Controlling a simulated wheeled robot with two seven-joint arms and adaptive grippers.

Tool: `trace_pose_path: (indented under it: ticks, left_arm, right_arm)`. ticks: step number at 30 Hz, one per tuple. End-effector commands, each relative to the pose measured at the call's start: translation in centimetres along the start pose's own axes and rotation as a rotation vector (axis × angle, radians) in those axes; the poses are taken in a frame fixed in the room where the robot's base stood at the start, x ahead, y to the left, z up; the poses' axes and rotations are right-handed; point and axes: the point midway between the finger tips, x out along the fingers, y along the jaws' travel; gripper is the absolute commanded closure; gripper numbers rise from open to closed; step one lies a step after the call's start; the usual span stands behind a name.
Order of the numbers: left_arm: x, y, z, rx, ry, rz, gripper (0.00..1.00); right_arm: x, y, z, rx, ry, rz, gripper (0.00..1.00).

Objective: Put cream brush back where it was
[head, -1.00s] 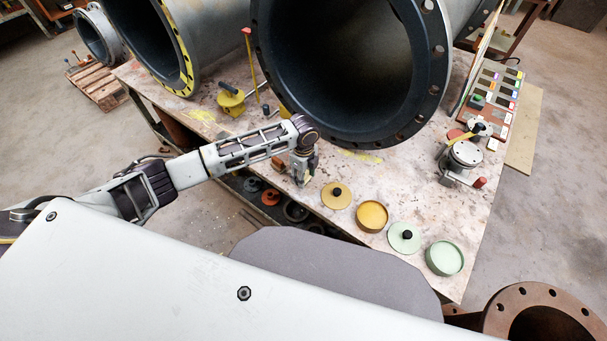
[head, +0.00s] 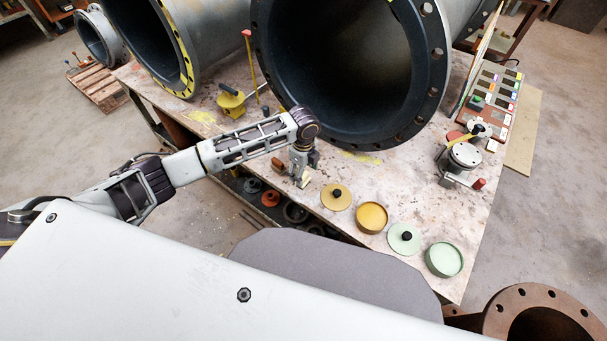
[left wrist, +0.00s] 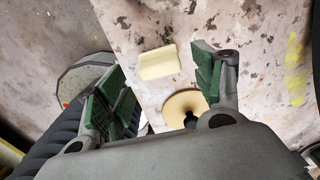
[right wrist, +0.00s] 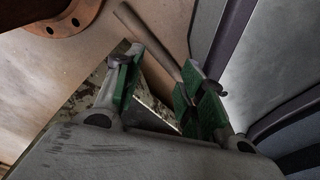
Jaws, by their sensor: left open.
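A cream block (left wrist: 158,62), apparently the cream brush, lies on the stained tabletop in the left wrist view. It sits beyond and between the spread fingers of my left gripper (left wrist: 160,82), with visible gaps on both sides. In the head view my left gripper (head: 304,176) points down at the table's near edge, left of the yellow lid. The brush is small and partly hidden there. My right gripper (right wrist: 155,78) shows only in the right wrist view, with its green-padded fingers apart and nothing clearly held between them.
A yellow lid (head: 336,196), an ochre tin (head: 371,216), a pale green lid (head: 404,238) and a green tin (head: 444,258) line the near edge. A large lined pipe (head: 345,70) stands behind. A brown rod (right wrist: 147,40) lies beyond the right fingers.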

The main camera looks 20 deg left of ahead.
Motion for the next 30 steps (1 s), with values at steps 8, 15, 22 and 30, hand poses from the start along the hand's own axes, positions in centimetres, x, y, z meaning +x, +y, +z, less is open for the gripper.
trace_pose_path:
  ticks: [8,15,22,30]
  left_arm:
    - [-4.4,-0.1,0.1,-0.001,0.000,-0.003,0.32]
    - [-7.5,-0.1,0.0,-0.001,0.001,-0.001,0.32]
    - [-8.8,0.0,0.0,-0.002,0.001,0.001,0.32]
    - [-8.9,0.0,0.0,-0.001,0.001,0.001,0.32]
  right_arm:
    - [-0.1,0.5,0.6,-0.002,-0.005,0.005,0.60]
    - [-0.1,1.0,0.6,-0.005,-0.003,0.010,0.60]
    - [-0.1,1.1,1.9,-0.007,-0.016,0.011,0.60]
    - [-0.1,1.1,1.9,-0.007,-0.015,0.011,0.60]
